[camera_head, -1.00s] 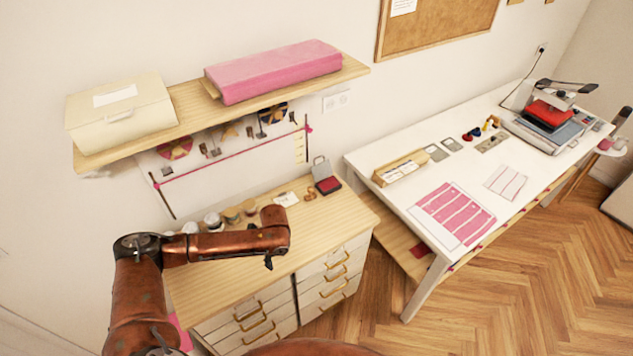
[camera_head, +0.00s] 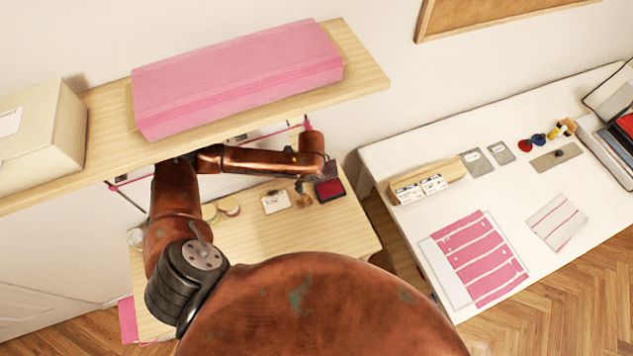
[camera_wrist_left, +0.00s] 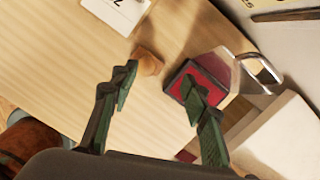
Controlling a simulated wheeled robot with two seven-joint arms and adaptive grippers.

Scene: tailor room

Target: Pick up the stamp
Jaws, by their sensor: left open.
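The stamp (camera_head: 304,200), a small wooden piece with a rounded knob, stands on the wooden cabinet top (camera_head: 270,237) beside a red ink pad (camera_head: 330,190). In the left wrist view the stamp (camera_wrist_left: 149,62) is a tan knob just beyond the left fingertip, and the ink pad (camera_wrist_left: 212,72) lies to its right, with the right finger overlapping it. My left gripper (camera_head: 314,178) is open and empty, with its green-grey fingers (camera_wrist_left: 158,88) spread on the near side of the stamp, above the cabinet top. My right gripper is not in view.
A white card (camera_head: 276,202) lies left of the stamp. A shelf (camera_head: 365,80) with a pink box (camera_head: 237,78) overhangs the cabinet's back. A white table (camera_head: 400,235) stands to the right.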

